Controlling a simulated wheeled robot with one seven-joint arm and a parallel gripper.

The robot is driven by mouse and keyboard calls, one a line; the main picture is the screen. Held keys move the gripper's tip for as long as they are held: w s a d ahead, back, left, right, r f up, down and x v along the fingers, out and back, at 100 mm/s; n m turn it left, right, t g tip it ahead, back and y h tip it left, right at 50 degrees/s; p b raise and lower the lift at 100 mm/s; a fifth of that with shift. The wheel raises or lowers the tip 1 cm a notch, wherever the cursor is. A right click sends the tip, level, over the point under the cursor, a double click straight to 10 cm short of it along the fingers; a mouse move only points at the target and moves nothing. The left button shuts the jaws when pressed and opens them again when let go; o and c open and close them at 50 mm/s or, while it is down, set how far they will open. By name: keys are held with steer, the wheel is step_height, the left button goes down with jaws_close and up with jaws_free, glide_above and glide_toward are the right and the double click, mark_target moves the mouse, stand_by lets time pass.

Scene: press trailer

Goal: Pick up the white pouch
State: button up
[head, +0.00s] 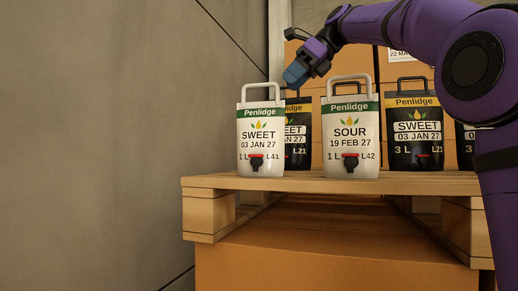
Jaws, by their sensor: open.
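Two white pouches with green bands stand upright on the wooden pallet (225,183). The left white pouch (260,150), marked SWEET 03 JAN 27, 1 L, L41, has a grey loop handle on top. The right white pouch (350,150), marked SOUR 19 FEB 27, 1 L, L42, has the same kind of handle. My gripper (292,79) is open and empty, pointing down just right of the left pouch's handle, above the pouches. Its fingertips are small here, and its exact depth is unclear.
A black pouch (298,138) stands partly hidden behind the left white one. Another black pouch (414,138) stands right of the SOUR pouch, with one more partly behind my arm. Cardboard boxes (392,66) are stacked behind. A grey wall (90,140) fills the left.

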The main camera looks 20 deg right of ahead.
mark_target(261, 125)
steer(key=shift+x, duration=3.4)
steer(key=shift+a+r, duration=0.1)
jaws_close()
steer(key=shift+s+r, duration=0.1)
